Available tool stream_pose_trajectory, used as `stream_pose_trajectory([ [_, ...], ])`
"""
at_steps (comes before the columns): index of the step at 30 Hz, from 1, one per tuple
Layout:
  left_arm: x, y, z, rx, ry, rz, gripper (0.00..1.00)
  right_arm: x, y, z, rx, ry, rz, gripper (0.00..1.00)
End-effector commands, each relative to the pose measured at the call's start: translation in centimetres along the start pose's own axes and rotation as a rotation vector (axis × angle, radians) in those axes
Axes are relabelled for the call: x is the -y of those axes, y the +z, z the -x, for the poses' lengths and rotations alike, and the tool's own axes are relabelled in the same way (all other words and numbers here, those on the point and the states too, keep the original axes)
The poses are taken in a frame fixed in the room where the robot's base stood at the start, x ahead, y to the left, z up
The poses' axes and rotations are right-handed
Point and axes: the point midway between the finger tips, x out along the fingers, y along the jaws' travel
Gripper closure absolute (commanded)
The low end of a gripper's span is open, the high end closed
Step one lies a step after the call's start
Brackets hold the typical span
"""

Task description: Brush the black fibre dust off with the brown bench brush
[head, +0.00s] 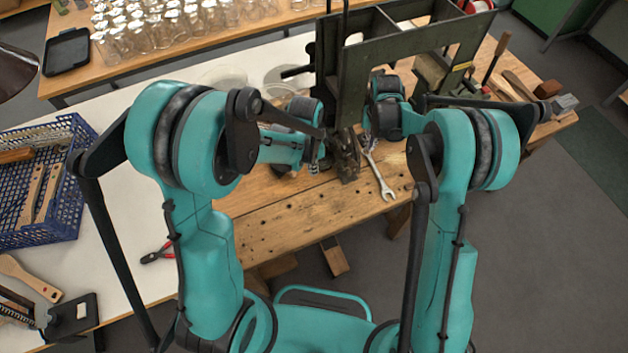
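A green tufting machine (400,50) stands on the wooden bench (290,218), with dark metal parts (345,160) at its foot. My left gripper (318,158) is low at the left side of these parts, mostly hidden by its own arm. A long brown wooden item (520,86) at the bench's right end may be the bench brush, but I cannot tell. I cannot make out black fibre dust.
A spanner (380,176) lies right of the machine's foot. A brown block (547,89) and a grey metal block (565,102) lie at the bench's right end. A blue crate (62,228) and red-handled pliers (158,254) are on the left white table. Jars (150,30) stand behind.

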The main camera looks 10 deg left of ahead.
Motion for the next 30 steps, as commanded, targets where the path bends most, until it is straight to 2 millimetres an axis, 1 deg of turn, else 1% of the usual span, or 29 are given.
stream_pose_trajectory([
  [1,0.0,0.1,-0.5,0.000,0.000,0.000,1.00,0.0,-0.1,-0.5,0.000,0.000,0.000,1.00],
  [11,0.0,0.2,-3.5,0.000,0.000,0.000,1.00,0.0,-0.3,-3.5,0.000,0.000,0.000,1.00],
  [18,0.0,0.5,-6.9,0.000,0.000,0.000,1.00,0.0,-0.5,-6.9,0.000,0.000,0.000,1.00],
  [21,0.0,0.6,-8.0,0.000,0.000,0.000,1.00,0.0,-0.6,-8.0,0.000,0.000,0.000,1.00],
  [24,0.0,0.6,-8.6,0.000,0.000,0.000,1.00,0.0,-0.6,-8.5,0.000,0.000,0.000,1.00],
  [30,0.0,0.7,-9.0,0.000,0.000,0.000,1.00,0.0,-0.7,-9.0,0.000,0.000,0.000,1.00],
])
